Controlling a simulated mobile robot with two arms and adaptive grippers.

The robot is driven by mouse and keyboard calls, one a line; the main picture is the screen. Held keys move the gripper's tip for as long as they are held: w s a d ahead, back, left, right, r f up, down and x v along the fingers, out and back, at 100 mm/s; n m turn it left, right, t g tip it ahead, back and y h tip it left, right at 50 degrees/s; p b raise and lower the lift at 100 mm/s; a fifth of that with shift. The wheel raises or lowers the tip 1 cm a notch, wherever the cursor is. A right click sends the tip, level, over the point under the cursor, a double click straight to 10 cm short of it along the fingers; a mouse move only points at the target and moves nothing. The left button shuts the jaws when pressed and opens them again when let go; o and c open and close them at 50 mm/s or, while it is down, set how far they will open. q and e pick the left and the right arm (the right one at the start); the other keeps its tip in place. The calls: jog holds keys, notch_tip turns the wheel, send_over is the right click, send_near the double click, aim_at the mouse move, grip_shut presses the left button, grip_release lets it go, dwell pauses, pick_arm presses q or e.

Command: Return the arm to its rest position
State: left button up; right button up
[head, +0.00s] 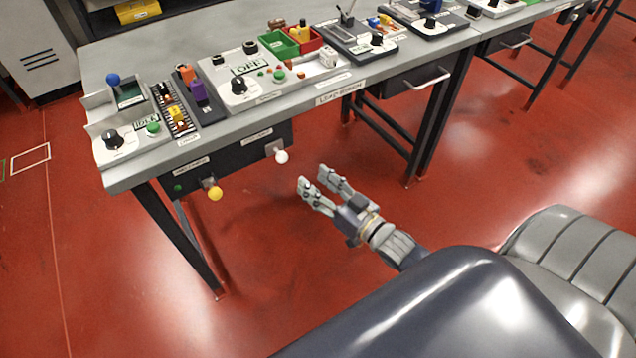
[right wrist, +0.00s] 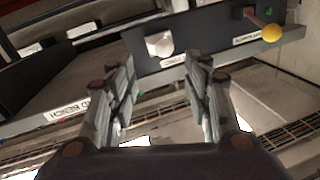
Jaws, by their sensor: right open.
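My right gripper (head: 322,190) is open and empty in the head view. It hangs over the red floor, in front of the workbench and below its top. In the right wrist view its two fingers (right wrist: 165,105) stand apart with nothing between them. Beyond them is the dark panel under the bench edge, with a white knob (right wrist: 159,43) and a yellow knob (right wrist: 271,32). The fingers appear clear of both knobs. My left gripper is not in view.
The workbench (head: 120,183) carries several devices, with a green bin (head: 278,44) and a red bin near the back. The white knob (head: 281,157) and yellow knob (head: 215,193) stick out below its front edge. A drawer handle (head: 428,79) juts out farther right. Open red floor (head: 270,260) lies in front.

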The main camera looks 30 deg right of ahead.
jog(key=shift+f, duration=0.1)
jog(key=s+d+f+g+h, duration=0.1)
jog(key=s+f+g, duration=0.3)
jog(key=f, duration=0.7)
jog(key=s+f+g+h, duration=0.1)
jog(key=s+f+g, duration=0.1)
jog(key=s+f, duration=0.6)
jog(key=s+d+f+g+h, duration=0.1)
jog(key=s+f+g+h, duration=0.15)
jog(key=f, duration=1.05)
jog(key=s+a+f+g, duration=0.1)
jog(key=s+f, duration=0.3)
jog(key=s, duration=0.4)
jog(key=s+a+f+n+g, duration=0.1)
jog(key=s+f+g, duration=0.3)
jog(key=s, duration=0.5)
jog(key=s+a+f+n+g+p, duration=0.1)
jog(key=s+a+f+g, duration=0.2)
jog(key=s, duration=0.6)
notch_tip(320, 180, down, 2)
jog(key=shift+f, duration=0.25)
jog(key=shift+a+y, duration=0.1)
jog(key=shift+y, duration=0.15)
jog(key=shift+c, duration=0.3)
